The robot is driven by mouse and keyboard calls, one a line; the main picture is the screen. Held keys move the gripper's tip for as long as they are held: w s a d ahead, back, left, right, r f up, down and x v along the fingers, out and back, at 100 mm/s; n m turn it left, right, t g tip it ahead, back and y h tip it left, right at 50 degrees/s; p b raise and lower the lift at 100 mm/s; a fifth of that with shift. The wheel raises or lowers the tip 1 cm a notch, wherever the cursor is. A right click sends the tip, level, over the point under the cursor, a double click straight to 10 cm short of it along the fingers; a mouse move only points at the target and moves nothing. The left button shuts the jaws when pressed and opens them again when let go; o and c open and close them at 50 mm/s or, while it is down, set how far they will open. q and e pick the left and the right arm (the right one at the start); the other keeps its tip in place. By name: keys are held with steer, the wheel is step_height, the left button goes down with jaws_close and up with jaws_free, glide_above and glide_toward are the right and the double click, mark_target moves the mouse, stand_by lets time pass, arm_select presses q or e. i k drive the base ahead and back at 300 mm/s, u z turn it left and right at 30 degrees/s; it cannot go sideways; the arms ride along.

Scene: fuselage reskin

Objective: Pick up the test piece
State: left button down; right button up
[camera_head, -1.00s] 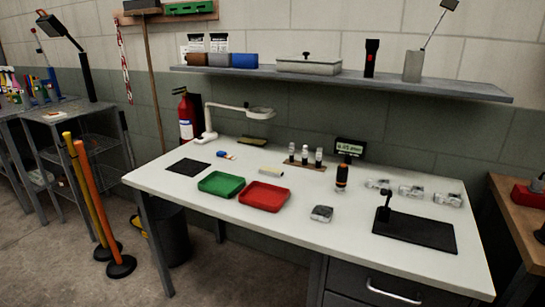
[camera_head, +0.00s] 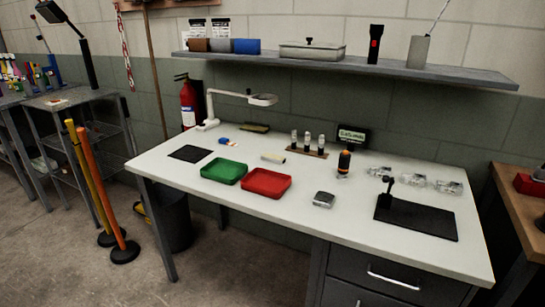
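What the task calls the test piece I cannot pick out for certain. A small grey block with a pale top (camera_head: 323,199) lies on the white workbench (camera_head: 285,222), right of the red tray (camera_head: 266,184). Several clear, glassy pieces (camera_head: 415,180) lie in a row toward the back right of the bench. A small cream block (camera_head: 273,157) lies behind the trays. Neither of my grippers is in the head view.
A green tray (camera_head: 224,171) stands left of the red one. A black stand with a dark base (camera_head: 416,217) is at the right. A magnifier lamp (camera_head: 208,113), a vial rack (camera_head: 307,152) and a black-orange bottle (camera_head: 344,162) stand behind. Orange and yellow posts (camera_head: 104,190) stand on the floor at left.

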mark_target(275, 158)
steer(key=u, duration=1.65)
steer(key=i, duration=2.2)
steer(key=z, duration=2.45)
